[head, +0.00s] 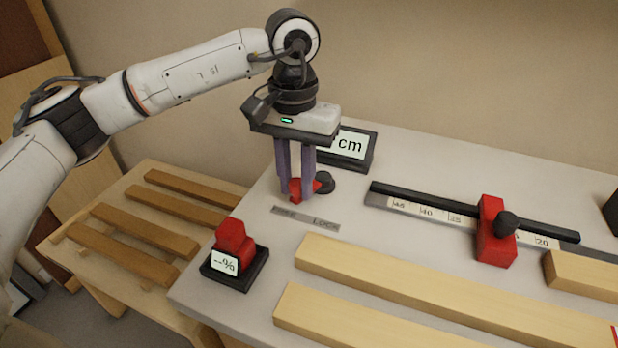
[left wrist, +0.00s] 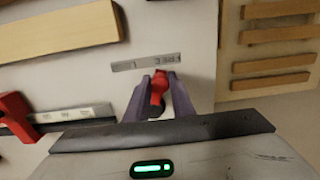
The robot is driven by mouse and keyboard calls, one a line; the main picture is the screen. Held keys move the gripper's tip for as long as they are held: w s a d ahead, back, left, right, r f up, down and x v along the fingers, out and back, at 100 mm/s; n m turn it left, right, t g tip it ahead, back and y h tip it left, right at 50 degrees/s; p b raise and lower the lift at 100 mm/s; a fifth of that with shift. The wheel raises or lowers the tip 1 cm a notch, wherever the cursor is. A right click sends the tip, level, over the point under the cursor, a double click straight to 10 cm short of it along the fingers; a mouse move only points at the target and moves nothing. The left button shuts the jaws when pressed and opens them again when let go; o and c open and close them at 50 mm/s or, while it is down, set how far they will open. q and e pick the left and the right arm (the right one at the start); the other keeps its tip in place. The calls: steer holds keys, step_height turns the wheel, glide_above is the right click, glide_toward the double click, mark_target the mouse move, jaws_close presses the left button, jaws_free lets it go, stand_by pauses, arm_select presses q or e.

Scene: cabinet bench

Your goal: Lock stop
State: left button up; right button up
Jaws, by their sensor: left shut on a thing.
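My left gripper (head: 295,194) points down with its fingers shut on a red lever (head: 310,187) that has a dark round hub. In the left wrist view the fingers (left wrist: 160,90) close on both sides of the red lever (left wrist: 158,96). The red stop (head: 494,232) with a black knob (head: 507,223) sits on the scale rail (head: 420,200), near the 20 mark. My right gripper is not in view.
A display (head: 354,147) reading "cm" stands behind the gripper. A red switch (head: 231,240) with a small "--%" display sits at the front left. Long wooden boards (head: 430,300) lie at the front. A slatted wooden rack (head: 140,230) stands left of the bench.

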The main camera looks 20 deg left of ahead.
arm_select(q)
steer(key=shift+d, duration=0.1)
steer(key=shift+s+d, duration=0.15)
steer(key=shift+d, duration=0.8)
steer(key=shift+d, duration=0.95)
steer(key=shift+w+d, duration=0.15)
steer(key=shift+w, duration=0.05)
steer(key=shift+w+d, duration=0.4)
steer(key=shift+d, duration=0.4)
steer(key=shift+w+d, duration=0.25)
steer(key=shift+d, duration=0.1)
